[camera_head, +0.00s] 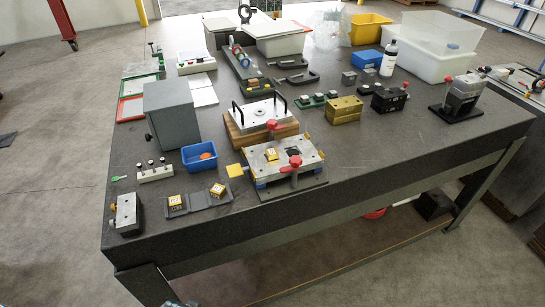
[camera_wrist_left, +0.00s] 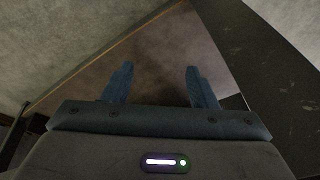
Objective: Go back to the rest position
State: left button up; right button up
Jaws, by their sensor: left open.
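My left gripper (camera_wrist_left: 158,72) shows in the left wrist view with its two blue-grey fingers apart and nothing between them. It is beside the dark table edge, over the brown lower area. In the head view only a small bluish bit shows at the bottom edge, and I cannot tell what it is. My right gripper is not in view. A metal mould base (camera_head: 300,157) with red clamps sits near the table's front edge, with a small yellow block (camera_head: 271,154) on it. A metal plate with two black handles (camera_head: 258,113) lies on a wooden block behind it.
The dark table (camera_head: 400,155) has bare room at the front right. A grey tray (camera_head: 203,202) with yellow-sided blocks, a blue bin (camera_head: 199,163) and a grey box (camera_head: 172,125) stand on the left. A white bottle (camera_head: 389,60) and plastic bins stand at the back right.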

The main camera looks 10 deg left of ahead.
pick_arm(q)
jog(key=s+a+f+g, duration=0.1)
jog(key=s+f, duration=0.2)
jog(key=f, duration=0.6)
jog(key=s+a+f, duration=0.1)
jog(key=s+f, duration=0.2)
jog(key=f, duration=0.7)
jog(key=s+f+b, duration=0.1)
jog(key=s+f, duration=1.2)
jog(key=s, duration=0.1)
jog(key=shift+s+a+f+g+b, duration=0.2)
jog(key=shift+f+g+b, duration=0.1)
jog(key=shift+g+b, duration=0.1)
